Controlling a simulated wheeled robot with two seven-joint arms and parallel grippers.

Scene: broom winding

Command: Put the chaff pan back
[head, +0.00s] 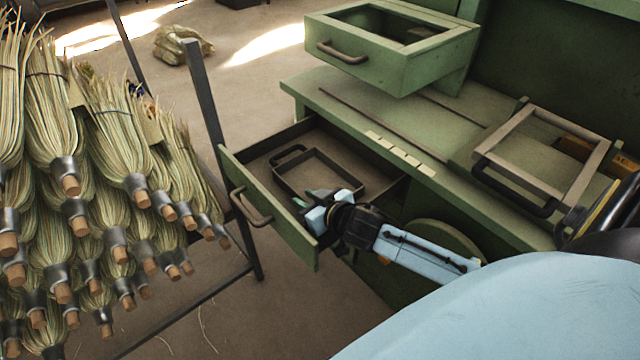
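A dark, shallow rectangular pan (352,168) with a loop handle at its left end lies in the pulled-out lower drawer (237,181) of the green bench; I take it for the chaff pan. My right gripper (311,201) is at the drawer's near right side, beside the pan's near edge. Its two light-blue fingers look apart with nothing visible between them. Whether a fingertip touches the pan or the drawer wall is not clear. My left gripper is not in view.
An upper green drawer (375,68) also stands open. A rack of brooms (75,190) fills the left. Floor shows between rack and bench.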

